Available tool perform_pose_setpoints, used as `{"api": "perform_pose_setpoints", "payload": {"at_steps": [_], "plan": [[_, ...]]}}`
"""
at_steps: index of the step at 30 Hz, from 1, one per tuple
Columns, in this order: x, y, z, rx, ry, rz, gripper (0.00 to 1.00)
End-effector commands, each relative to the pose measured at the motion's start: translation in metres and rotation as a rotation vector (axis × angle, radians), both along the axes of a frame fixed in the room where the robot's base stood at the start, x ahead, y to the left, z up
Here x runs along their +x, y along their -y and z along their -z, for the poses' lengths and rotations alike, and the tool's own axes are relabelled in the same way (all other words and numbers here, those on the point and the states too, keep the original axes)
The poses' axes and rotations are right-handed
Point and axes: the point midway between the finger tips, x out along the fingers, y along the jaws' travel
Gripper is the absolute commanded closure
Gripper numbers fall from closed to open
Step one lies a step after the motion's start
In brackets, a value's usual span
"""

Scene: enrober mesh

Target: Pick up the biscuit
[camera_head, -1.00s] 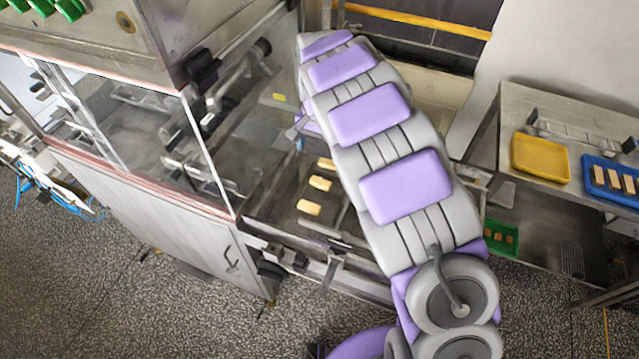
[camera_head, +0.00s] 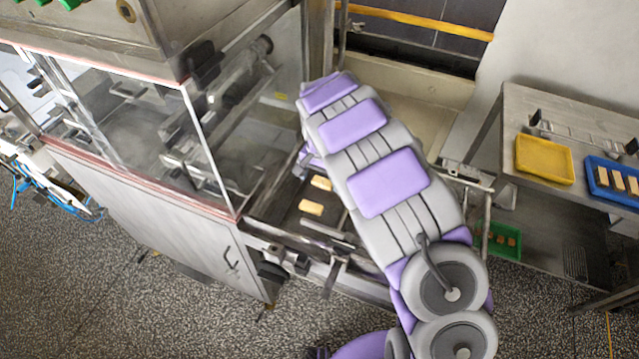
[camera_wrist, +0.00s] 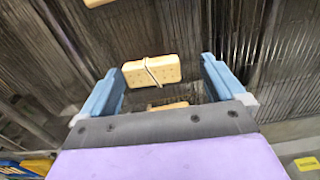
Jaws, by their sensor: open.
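In the wrist view a tan biscuit (camera_wrist: 166,69) with small holes and a pale stripe across it lies on the dark mesh belt (camera_wrist: 225,30). It shows between the two blue fingers of my gripper (camera_wrist: 161,68). The fingers are open, with gaps at both sides of the biscuit; how far above it they are is hard to tell. A second biscuit (camera_wrist: 168,106) is partly hidden behind my gripper's dark palm edge. In the head view two biscuits, a nearer one (camera_head: 312,208) and a farther one (camera_head: 321,183), lie left of my arm, which hides the gripper.
A clear-panelled machine (camera_head: 150,115) stands close on the left. On the right a metal table holds a yellow tray (camera_head: 544,172) and a blue tray (camera_head: 590,180) with several biscuits. A green tray (camera_head: 484,250) with biscuits sits lower, right of my arm.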

Motion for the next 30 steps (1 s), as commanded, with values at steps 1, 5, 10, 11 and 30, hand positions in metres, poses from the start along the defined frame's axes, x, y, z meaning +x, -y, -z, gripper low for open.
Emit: {"api": "perform_pose_setpoints", "payload": {"at_steps": [1,5,10,11,30], "plan": [[-0.0005,0.0023,0.0002,0.000,-0.002,0.001,0.04],[-0.0004,0.0037,-0.0003,0.001,-0.003,0.002,0.07],[-0.0001,0.0007,-0.0001,-0.001,-0.001,0.001,0.23],[-0.0001,-0.0001,0.0000,-0.002,-0.001,0.001,0.26],[0.0005,0.0011,-0.0071,-0.001,-0.001,0.001,0.52]]}}
